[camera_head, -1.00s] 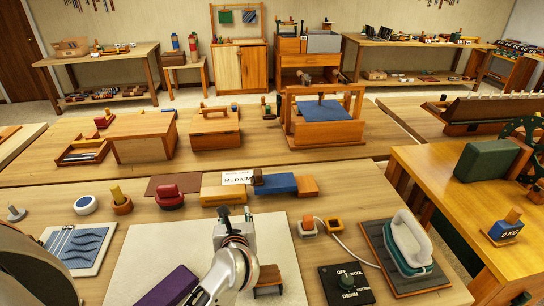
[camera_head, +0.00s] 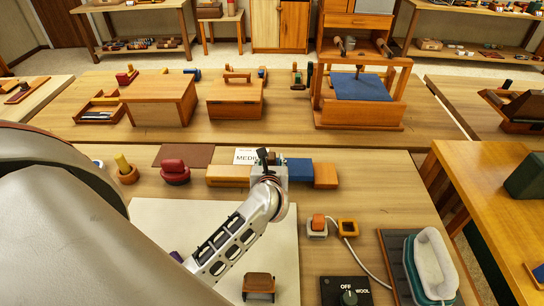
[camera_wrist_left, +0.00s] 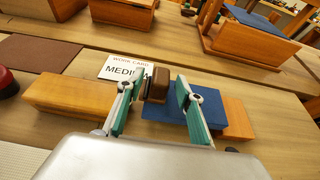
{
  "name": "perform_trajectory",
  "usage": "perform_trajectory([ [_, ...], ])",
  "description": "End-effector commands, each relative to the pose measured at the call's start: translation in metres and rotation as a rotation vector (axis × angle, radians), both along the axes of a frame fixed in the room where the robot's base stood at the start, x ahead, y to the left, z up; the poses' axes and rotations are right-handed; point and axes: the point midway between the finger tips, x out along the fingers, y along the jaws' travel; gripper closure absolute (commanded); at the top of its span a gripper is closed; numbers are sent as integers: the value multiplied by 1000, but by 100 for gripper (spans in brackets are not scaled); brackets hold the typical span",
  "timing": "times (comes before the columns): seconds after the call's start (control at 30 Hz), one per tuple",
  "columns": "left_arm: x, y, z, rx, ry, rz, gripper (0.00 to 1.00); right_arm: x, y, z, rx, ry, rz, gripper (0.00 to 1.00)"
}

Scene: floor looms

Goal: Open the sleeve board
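The sleeve board appears to be the low row on the bench, with a yellow wood block (camera_head: 228,176), a blue pad (camera_head: 299,170) and an orange wood end (camera_head: 325,176). In the left wrist view, a dark brown knob-like block (camera_wrist_left: 157,86) stands between the yellow block (camera_wrist_left: 72,97) and the blue pad (camera_wrist_left: 178,117). My left gripper (camera_wrist_left: 161,83) is open, with its green-lined fingers on either side of this brown block and small gaps showing. In the head view, the gripper (camera_head: 268,164) hides the brown block. My right gripper is not in view.
A white work card reading MEDIUM (camera_wrist_left: 125,69) lies just behind. A red pincushion-like object (camera_head: 175,171) stands to the left. A small brown stand (camera_head: 259,285), a dial box (camera_head: 346,291) and an iron (camera_head: 434,262) are nearer. Wooden boxes (camera_head: 158,98) stand on the table behind.

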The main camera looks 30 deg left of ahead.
Motion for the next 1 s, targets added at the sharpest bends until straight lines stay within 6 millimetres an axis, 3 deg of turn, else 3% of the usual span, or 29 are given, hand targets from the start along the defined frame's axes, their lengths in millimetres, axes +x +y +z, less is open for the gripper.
perform_trajectory([
  [0.2, 16, 9, -8, 1, 0, 0, 64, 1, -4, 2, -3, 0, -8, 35],
  [0.5, 18, 10, -9, -1, -1, -1, 64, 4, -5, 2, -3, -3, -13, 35],
  [0.67, 18, 10, -9, 0, 0, -1, 100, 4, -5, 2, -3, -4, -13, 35],
  [1.0, 24, 10, -8, 9, 6, 0, 100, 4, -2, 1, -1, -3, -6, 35],
])
